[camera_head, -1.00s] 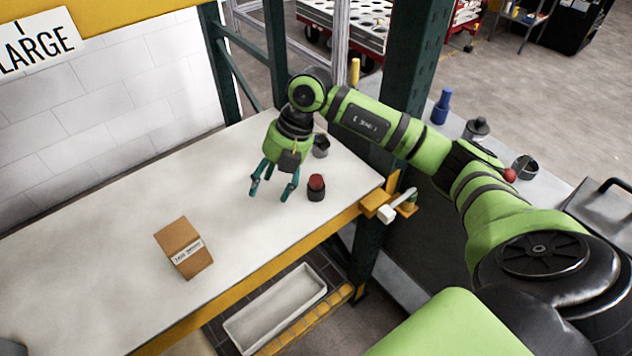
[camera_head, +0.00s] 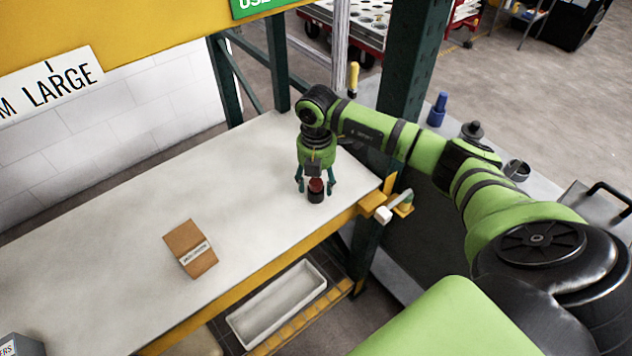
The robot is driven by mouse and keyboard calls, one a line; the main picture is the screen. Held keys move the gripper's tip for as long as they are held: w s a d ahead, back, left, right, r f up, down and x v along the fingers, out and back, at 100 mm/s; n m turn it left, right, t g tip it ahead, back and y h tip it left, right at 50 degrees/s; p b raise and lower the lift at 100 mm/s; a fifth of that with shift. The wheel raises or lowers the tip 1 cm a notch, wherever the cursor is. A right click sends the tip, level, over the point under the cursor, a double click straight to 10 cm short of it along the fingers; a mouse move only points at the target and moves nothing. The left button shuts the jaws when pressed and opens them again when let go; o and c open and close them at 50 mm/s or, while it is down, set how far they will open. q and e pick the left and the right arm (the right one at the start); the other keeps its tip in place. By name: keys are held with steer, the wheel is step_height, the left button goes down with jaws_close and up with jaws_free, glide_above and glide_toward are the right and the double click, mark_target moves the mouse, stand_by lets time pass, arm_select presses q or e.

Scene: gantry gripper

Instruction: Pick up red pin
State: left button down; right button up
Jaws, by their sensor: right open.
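A red pin (camera_head: 316,185) stands upright in a dark round base on the white table (camera_head: 130,230), near the table's right end. My right gripper (camera_head: 316,190) points down from above, open, with its teal fingers on either side of the red pin. I cannot tell whether the fingers touch it. My left gripper is not in view.
A brown cardboard box (camera_head: 190,249) lies on the table to the left. A yellow bracket with a white handle (camera_head: 383,214) sticks out at the table's right corner. A green upright post (camera_head: 405,75) stands behind my right arm. A white trough (camera_head: 277,305) lies below the table.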

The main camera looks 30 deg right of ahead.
steer(key=c, duration=1.2)
jaws_close()
steer(key=shift+r, duration=0.1)
